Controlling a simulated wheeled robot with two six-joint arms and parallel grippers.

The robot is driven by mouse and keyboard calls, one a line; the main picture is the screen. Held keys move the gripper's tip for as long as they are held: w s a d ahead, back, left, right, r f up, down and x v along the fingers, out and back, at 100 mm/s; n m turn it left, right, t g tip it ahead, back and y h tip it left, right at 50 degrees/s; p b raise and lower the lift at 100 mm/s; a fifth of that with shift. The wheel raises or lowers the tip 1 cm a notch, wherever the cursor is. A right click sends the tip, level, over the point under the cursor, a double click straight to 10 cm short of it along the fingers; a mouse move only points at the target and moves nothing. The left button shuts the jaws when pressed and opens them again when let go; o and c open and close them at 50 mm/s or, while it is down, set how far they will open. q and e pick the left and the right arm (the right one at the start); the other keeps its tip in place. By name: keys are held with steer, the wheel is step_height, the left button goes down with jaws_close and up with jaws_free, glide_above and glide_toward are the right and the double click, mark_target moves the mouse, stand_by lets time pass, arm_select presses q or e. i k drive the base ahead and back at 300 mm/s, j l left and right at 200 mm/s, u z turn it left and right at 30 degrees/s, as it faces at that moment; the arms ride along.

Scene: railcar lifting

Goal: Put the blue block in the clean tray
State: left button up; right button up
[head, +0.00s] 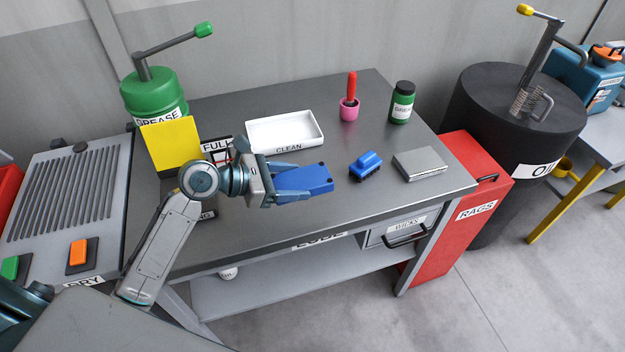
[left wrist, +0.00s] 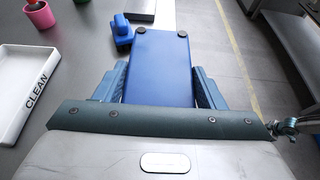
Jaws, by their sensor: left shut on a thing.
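A blue block (head: 305,178) is held between the fingers of my left gripper (head: 300,181), over the middle of the grey table. In the left wrist view the block (left wrist: 162,68) fills the space between both fingers. The white clean tray (head: 284,131), labelled CLEAN, stands behind the gripper and looks empty. It also shows at the left edge of the left wrist view (left wrist: 22,92). My right gripper is in neither view.
A small blue toy-like object (head: 366,166) and a grey flat box (head: 420,163) stand right of the block. A pink cup (head: 349,110) and green bottle (head: 402,103) stand behind. A yellow panel (head: 172,146) and green grease can (head: 153,94) stand left.

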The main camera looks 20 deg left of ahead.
mark_target(293, 134)
steer(key=i+u, duration=0.1)
steer(key=u, duration=1.05)
steer(key=i+l, duration=0.1)
steer(key=l, duration=0.3)
steer(key=i+l, duration=0.15)
steer(key=l, duration=0.2)
steer(key=i+l, duration=0.1)
steer(key=l, duration=0.3)
steer(key=i+l+u, duration=0.1)
steer(key=l, duration=0.3)
steer(key=i+l, duration=0.1)
steer(key=l, duration=0.3)
